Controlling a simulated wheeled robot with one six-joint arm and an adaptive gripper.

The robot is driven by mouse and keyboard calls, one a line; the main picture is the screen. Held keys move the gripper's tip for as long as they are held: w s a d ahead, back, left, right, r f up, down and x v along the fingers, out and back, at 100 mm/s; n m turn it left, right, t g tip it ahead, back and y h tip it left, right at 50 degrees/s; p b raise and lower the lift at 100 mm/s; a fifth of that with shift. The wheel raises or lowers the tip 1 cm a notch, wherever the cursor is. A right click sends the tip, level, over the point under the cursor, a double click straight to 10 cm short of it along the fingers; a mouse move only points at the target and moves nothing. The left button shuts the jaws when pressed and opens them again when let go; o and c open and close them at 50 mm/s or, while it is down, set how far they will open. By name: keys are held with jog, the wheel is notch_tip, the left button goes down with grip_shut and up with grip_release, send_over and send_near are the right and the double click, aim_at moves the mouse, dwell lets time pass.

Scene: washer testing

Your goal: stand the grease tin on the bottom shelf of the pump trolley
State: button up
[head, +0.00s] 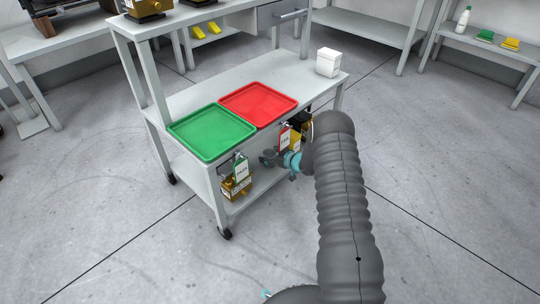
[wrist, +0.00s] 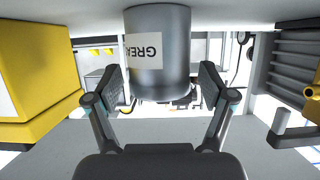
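The grease tin (wrist: 158,75) is a grey cylinder with a white label. In the wrist view it shows upside down, its base against a pale surface (wrist: 60,12) at the top of the picture. My gripper (wrist: 160,78) has a finger on each side of the tin, with narrow gaps visible, so it looks open around it. In the head view my gripper (head: 276,158) reaches below the upper deck of the pump trolley (head: 175,95), over its bottom shelf (head: 240,203). My arm and the deck hide the tin there, or it is too small to tell.
A yellow body (wrist: 38,70) and a grey ribbed body (wrist: 292,65) flank the gripper closely. A brass pump with a green tag (head: 241,168) is at the trolley's near left. Red (head: 258,103) and green (head: 212,133) trays and a white box (head: 328,62) sit on the deck.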

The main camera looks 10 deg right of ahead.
jog(key=shift+r, duration=0.1)
jog(key=shift+r+p, duration=0.2)
jog(key=shift+p, duration=0.1)
jog(key=p+v, duration=0.1)
jog(key=v, duration=1.1)
jog(key=shift+f, duration=0.1)
